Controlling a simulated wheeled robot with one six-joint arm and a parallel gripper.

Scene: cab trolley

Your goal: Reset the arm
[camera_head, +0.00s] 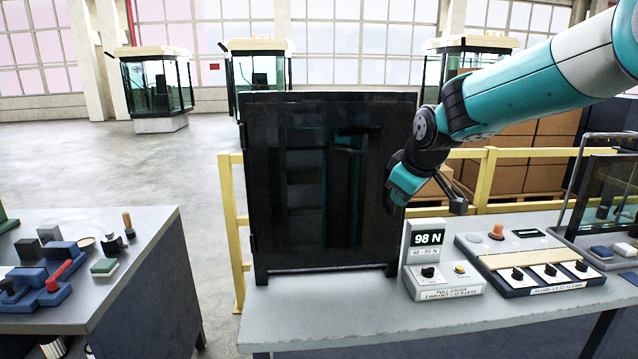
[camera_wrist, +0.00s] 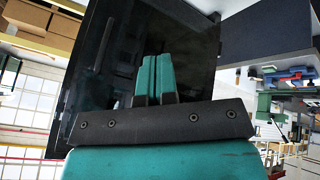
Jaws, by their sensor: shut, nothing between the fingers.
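My arm reaches in from the upper right in the head view. My gripper (camera_head: 398,192) is beside the right edge of a dark cabinet-like panel (camera_head: 290,190) with a glossy front. In the wrist view my gripper (camera_wrist: 155,76) shows two teal fingers side by side, shut with nothing between them. The dark panel (camera_wrist: 105,35) lies beyond the fingertips there. I cannot tell whether the fingers touch it.
The panel stands on a grey bench (camera_head: 345,318) with a pull gauge (camera_head: 428,240) reading 98 N and a switch box (camera_head: 530,262). A second bench (camera_head: 140,262) with tools is at left. A yellow rail (camera_head: 483,180) runs behind. Open floor (camera_head: 100,165) lies at left.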

